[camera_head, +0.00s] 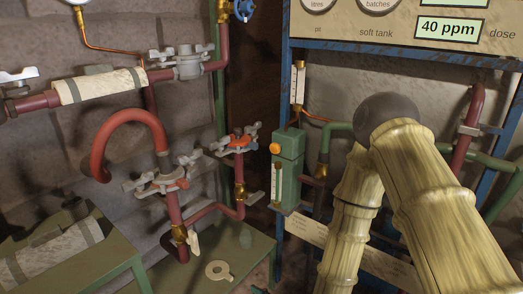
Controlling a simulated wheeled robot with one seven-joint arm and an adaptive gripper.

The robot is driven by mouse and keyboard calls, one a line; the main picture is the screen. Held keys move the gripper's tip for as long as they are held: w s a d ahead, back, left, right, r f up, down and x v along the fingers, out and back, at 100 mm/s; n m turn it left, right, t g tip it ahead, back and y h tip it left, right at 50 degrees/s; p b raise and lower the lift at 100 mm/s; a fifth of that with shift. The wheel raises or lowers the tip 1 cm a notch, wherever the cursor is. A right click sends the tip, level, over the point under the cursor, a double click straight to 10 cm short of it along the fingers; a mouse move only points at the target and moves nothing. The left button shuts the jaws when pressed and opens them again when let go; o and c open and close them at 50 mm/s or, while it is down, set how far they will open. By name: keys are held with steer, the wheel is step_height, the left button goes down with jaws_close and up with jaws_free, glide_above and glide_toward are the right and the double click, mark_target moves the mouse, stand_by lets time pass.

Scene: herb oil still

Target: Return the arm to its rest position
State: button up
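Two pale, bamboo-like links of my arm (437,205) fill the lower right of the head view. They meet at a dark round elbow (387,118), and both run down towards the bottom of the picture. The arm stands in front of the blue rack and the green pipes and hides part of them. My gripper is not in view, so I cannot tell whether it is open or holds anything.
Red pipes with clamps (163,181) stand at the left. A green box with an orange knob (287,170) is left of my arm. A panel reading 40 ppm (447,28) hangs above.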

steer(key=s+d+f+m+g+h, duration=0.6)
steer(key=s+d+f+g+h, duration=0.15)
steer(key=s+d+f, duration=1.15)
steer(key=s+d+m+g+h, duration=0.2)
steer(key=s+d+m+h, duration=0.1)
steer(key=s+d, duration=0.45)
step_height(320, 180, up, 16)
steer(key=p, duration=1.7)
steer(key=shift+w+a+r, duration=0.2)
steer(key=shift+a, duration=0.25)
steer(key=shift+y, duration=0.25)
